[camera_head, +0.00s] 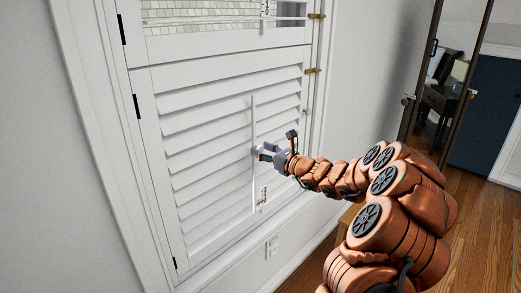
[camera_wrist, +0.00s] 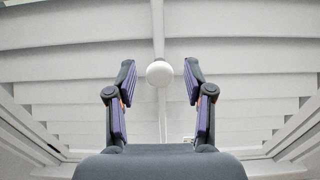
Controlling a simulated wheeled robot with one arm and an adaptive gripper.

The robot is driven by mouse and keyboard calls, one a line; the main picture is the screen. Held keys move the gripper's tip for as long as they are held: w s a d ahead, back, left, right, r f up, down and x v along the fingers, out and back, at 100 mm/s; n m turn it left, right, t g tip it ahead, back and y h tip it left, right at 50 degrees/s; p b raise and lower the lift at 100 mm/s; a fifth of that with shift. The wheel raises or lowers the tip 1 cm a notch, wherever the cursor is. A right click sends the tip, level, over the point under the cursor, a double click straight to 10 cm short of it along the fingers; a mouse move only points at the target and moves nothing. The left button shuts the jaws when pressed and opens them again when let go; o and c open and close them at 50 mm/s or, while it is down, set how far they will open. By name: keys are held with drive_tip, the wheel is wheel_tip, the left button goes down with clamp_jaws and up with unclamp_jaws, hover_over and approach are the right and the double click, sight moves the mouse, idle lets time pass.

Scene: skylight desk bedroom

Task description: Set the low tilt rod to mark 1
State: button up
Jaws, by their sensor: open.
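The low tilt rod (camera_head: 253,115) is a thin white upright bar on the front of the lower white louvred shutter (camera_head: 205,165). Its round white knob (camera_wrist: 159,74) shows in the wrist view between and a little beyond my fingertips, with the rod (camera_wrist: 158,25) behind it. My gripper (camera_head: 264,152) is open, close in front of the rod at about its middle. Neither finger visibly touches the knob. A small mark scale (camera_head: 263,197) with a red part is on the shutter, right of the rod's lower part; its figures are too small to read. The slats look tilted, with gaps between them.
An upper shutter panel (camera_head: 225,41) with its own small scale (camera_head: 265,7) is above. Brass-coloured catches (camera_head: 313,71) are on the right frame. A dark-framed mirror or doorway (camera_head: 418,80) stands right. Wooden floor (camera_head: 478,225) is open at right.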

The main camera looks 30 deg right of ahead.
drive_tip(key=v, duration=1)
drive_tip(key=shift+s, duration=0.35)
drive_tip(key=shift+r, duration=0.15)
